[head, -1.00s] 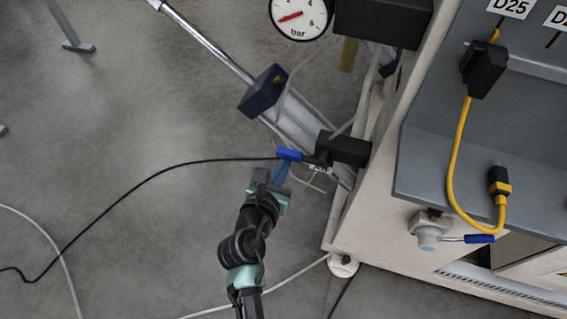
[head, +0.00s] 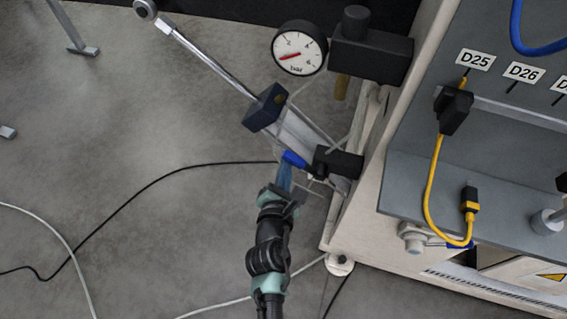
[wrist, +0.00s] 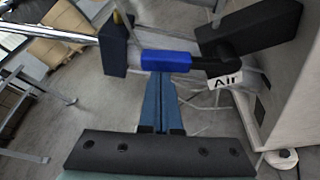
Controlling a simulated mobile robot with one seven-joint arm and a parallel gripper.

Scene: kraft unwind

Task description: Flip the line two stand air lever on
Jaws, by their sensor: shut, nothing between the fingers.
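The air lever (head: 295,160) has a blue grip and joins a black valve body at the foot of the slanted cylinder. In the wrist view the blue grip (wrist: 166,61) lies nearly level, with a white "Air" tag (wrist: 226,82) beside its pivot. My gripper (head: 286,172) is shut and empty just below the grip. In the wrist view its blue fingers (wrist: 160,78) reach up to the grip's lower edge and look to touch it, but are not around it. A pressure gauge (head: 300,48) with a red needle is above.
Another blue-handled valve (head: 412,237) sits on the pale machine side at right, below a grey shelf (head: 400,185) with a yellow cable (head: 431,185). The slanted cylinder (head: 215,60) rises to upper left. Cables cross the open floor at left.

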